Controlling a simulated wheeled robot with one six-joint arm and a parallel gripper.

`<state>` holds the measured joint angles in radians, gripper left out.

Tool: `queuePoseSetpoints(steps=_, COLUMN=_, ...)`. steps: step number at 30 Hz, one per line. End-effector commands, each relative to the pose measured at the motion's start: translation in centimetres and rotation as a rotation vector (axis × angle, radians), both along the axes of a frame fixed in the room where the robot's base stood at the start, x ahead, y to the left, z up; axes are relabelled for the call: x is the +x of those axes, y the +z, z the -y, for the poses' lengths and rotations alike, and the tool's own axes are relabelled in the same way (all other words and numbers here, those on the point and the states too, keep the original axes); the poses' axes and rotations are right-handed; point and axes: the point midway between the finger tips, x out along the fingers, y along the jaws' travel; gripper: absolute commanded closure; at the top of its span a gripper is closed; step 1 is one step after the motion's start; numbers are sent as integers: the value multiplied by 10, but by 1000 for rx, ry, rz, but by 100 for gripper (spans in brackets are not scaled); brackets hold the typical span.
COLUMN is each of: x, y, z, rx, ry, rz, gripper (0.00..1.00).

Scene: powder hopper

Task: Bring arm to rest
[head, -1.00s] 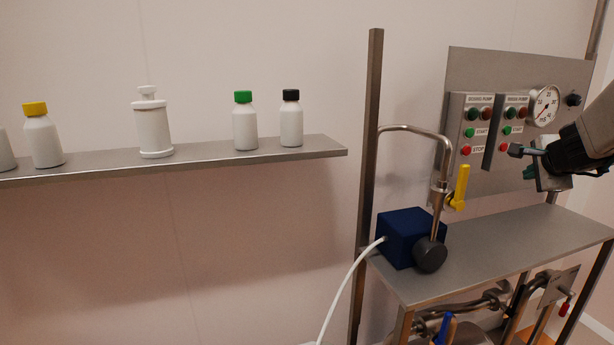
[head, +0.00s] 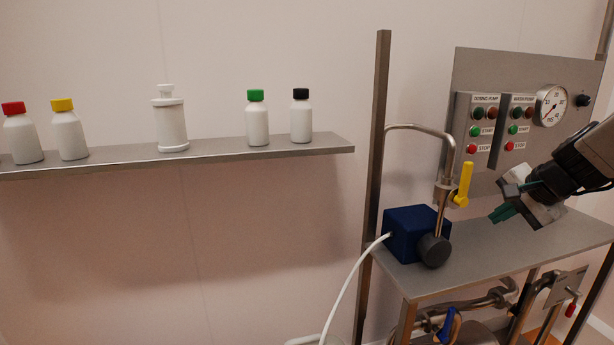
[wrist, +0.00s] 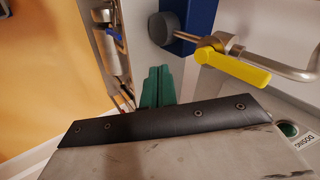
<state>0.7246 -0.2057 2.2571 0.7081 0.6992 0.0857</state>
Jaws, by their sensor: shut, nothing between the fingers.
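My gripper (head: 503,214) is at the right of the head view, in front of the control panel and above the steel shelf on the right. Its green fingers point down and to the left. In the wrist view the green fingers (wrist: 157,87) lie side by side, shut with nothing between them. The gripper is apart from the panel, the yellow-handled valve and the shelf, as far as the head view shows.
The control panel (head: 480,66) carries pump buttons and a gauge (head: 550,106). A yellow valve handle (head: 463,184) and a blue box (head: 405,234) stand left of my gripper. Several capped bottles and a white canister (head: 170,124) stand on the wall shelf (head: 215,152).

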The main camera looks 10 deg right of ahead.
Motion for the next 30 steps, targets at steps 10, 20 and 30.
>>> queuePoseSetpoints(steps=10, x=-141, y=-31, z=-177, rx=-230, ry=816, rz=-433, gripper=100)
queuePoseSetpoints(steps=20, x=-207, y=-29, z=-224, rx=-490, ry=1162, rz=-485, gripper=100)
queuePoseSetpoints(steps=30, x=-206, y=-27, z=-230, rx=-504, ry=1190, rz=-466, gripper=100)
